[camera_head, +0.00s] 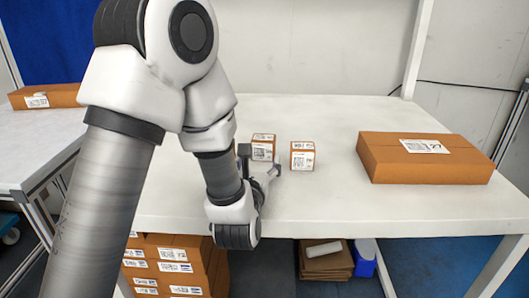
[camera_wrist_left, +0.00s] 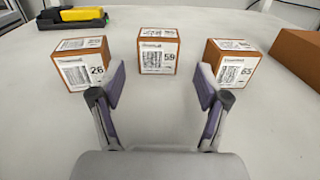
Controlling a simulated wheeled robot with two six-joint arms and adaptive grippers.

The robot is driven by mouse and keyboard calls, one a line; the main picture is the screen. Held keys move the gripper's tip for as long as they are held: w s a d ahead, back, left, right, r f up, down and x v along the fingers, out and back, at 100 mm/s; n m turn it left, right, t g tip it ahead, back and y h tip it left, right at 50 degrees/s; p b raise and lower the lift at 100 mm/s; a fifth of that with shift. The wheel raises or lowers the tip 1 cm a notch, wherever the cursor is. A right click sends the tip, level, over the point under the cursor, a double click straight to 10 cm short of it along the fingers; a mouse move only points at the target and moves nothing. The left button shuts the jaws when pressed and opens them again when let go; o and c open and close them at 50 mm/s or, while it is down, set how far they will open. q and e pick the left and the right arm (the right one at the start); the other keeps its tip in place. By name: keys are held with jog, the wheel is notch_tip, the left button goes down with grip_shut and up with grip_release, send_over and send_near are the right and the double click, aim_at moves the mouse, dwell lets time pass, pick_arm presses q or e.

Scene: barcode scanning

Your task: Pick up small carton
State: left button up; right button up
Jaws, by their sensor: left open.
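Several small brown cartons with white labels stand on the white table (camera_head: 340,215). In the left wrist view they form a row: carton 26 (camera_wrist_left: 82,66) at left, carton 59 (camera_wrist_left: 158,52) in the middle and carton 63 (camera_wrist_left: 232,66) at right. In the head view the middle carton (camera_head: 263,148) and the right carton (camera_head: 302,157) show, while the left one is mostly hidden behind my arm. My left gripper (camera_head: 262,172) is open and empty, low over the table in front of the cartons. Its spread fingers (camera_wrist_left: 160,88) point toward the middle carton, apart from it.
A large brown box (camera_head: 425,162) lies on the table at right. A yellow and black device (camera_wrist_left: 72,18) sits at the back left in the wrist view. Another box (camera_head: 45,97) lies on a side table at left. The table's front right is clear.

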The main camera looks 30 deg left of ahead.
aim_at(262, 144)
pick_arm(q)
jog(key=w+p, duration=0.1)
jog(key=w+a+p, duration=0.1)
jog(key=p, duration=0.1)
jog(key=shift+r, duration=0.4)
jog(key=shift+w+a+f+p, duration=0.2)
jog(key=shift+w+a+p, duration=0.05)
jog(key=shift+p, duration=0.05)
jog(key=p+x, duration=0.1)
jog(key=x, duration=0.3)
jog(key=shift+w+a+f, duration=0.1)
jog(key=shift+w, duration=0.25)
jog(key=shift+w+a+f, duration=0.1)
jog(key=shift+w, duration=0.05)
jog(key=c, duration=1)
